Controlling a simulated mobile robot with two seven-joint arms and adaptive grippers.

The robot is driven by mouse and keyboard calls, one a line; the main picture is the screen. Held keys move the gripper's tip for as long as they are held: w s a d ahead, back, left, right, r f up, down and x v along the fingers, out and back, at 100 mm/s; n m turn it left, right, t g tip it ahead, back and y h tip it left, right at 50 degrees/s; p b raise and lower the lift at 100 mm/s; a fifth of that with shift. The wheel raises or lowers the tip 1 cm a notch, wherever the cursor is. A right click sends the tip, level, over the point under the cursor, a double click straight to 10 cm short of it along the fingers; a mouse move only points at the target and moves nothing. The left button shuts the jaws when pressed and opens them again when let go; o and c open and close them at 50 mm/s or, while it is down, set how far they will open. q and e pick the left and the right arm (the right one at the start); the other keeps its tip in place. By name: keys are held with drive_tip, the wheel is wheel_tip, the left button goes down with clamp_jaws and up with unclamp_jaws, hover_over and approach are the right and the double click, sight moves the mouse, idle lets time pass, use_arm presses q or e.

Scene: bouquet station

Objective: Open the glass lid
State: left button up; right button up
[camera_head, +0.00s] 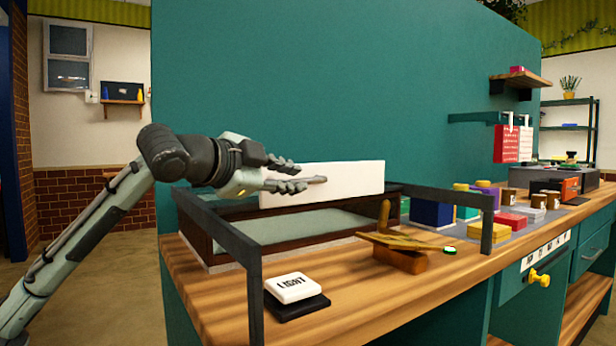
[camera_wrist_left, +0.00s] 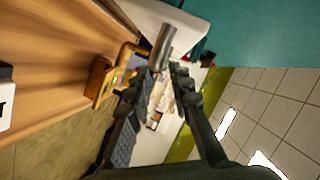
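My left gripper (camera_head: 294,175) comes in from the left above a dark-framed case (camera_head: 215,243) on the wooden counter. Its two fingers are spread, one above the other, in front of a white upright panel (camera_head: 355,185). A grey metal bar (camera_head: 312,180) shows at the lower finger's tip. In the left wrist view the bar (camera_wrist_left: 162,45) lies just past the fingertips (camera_wrist_left: 165,75), by the white panel (camera_wrist_left: 160,12); I cannot tell whether they touch. A pale greenish pane (camera_head: 310,227) lies in the case. I cannot tell which part is the glass lid.
A dark rail (camera_head: 254,295) stands around the case. A white "LIGHT" button (camera_head: 293,287) is at the front, beside a wooden stand (camera_head: 400,260). Coloured blocks (camera_head: 432,212) sit to the right. A teal wall (camera_head: 340,90) rises behind. The counter's front left is mostly clear.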

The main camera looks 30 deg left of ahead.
sight(302, 180)
use_arm(q)
drive_tip(key=shift+p+x, duration=0.65)
drive_tip(key=shift+x, duration=2.05)
use_arm(e)
drive_tip(key=shift+a+x, duration=0.2)
drive_tip(key=shift+x, duration=0.75)
drive_tip(key=shift+a+x, duration=0.2)
drive_tip(key=shift+x, duration=0.8)
drive_tip(key=shift+s+f, duration=0.1)
drive_tip(key=shift+s, duration=0.1)
use_arm(q)
clamp_jaws()
